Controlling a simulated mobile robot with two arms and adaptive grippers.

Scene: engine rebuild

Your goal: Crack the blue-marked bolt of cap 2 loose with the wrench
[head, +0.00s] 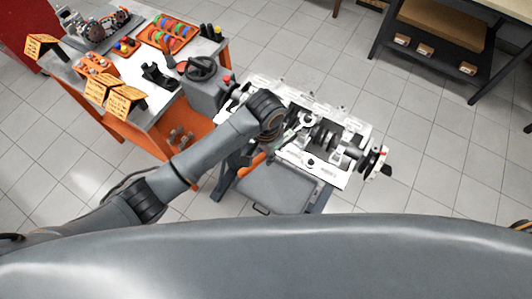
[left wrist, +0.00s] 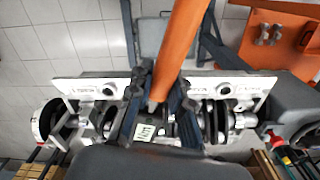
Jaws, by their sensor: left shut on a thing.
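The engine block (head: 325,172) lies on a stand, with its crankshaft (head: 322,138) and bearing caps facing up. My left gripper (left wrist: 160,106) is over the middle of the block and shut on the wrench. The wrench's orange handle (left wrist: 181,42) runs up and out of the left wrist view; it also shows in the head view (head: 252,161), beside the block. The wrench's head is hidden behind the gripper, so I cannot tell whether it sits on a bolt. I cannot make out a blue mark or which cap is cap 2. My right gripper is out of view.
An orange and white workbench (head: 128,65) at the left holds trays, parts and yellow signs. A grey machine with a black wheel (head: 201,68) stands between bench and block. A dark shelf (head: 425,50) is at the upper right. The tiled floor right of the block is clear.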

